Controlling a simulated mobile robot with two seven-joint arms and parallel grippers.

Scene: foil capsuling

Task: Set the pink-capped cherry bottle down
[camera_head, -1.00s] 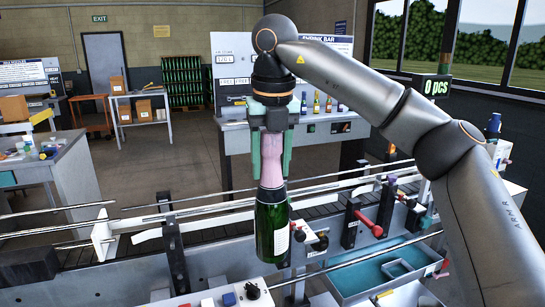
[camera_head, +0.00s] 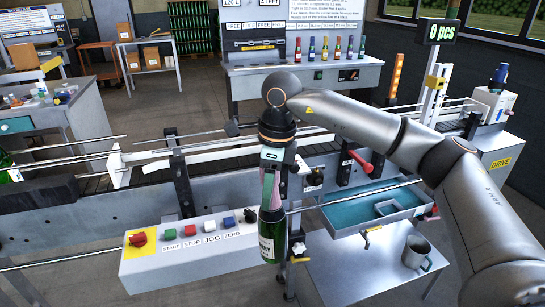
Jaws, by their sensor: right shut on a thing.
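The pink-capped cherry bottle (camera_head: 271,238) is dark green with a pale label and hangs upright. My right gripper (camera_head: 270,185) is shut around its pink cap (camera_head: 267,190), from above. In the picture the bottle overlaps the right end of the control box and the front of the conveyor. I see no surface in contact with its base, and its exact depth is hard to tell. My left gripper is out of view.
The conveyor (camera_head: 228,190) with its guide rails runs across the middle. A control box (camera_head: 190,245) with buttons sticks out in front. A grey side table (camera_head: 365,270) carries a mug (camera_head: 416,252) at the right. Another green bottle (camera_head: 8,168) shows at the left edge.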

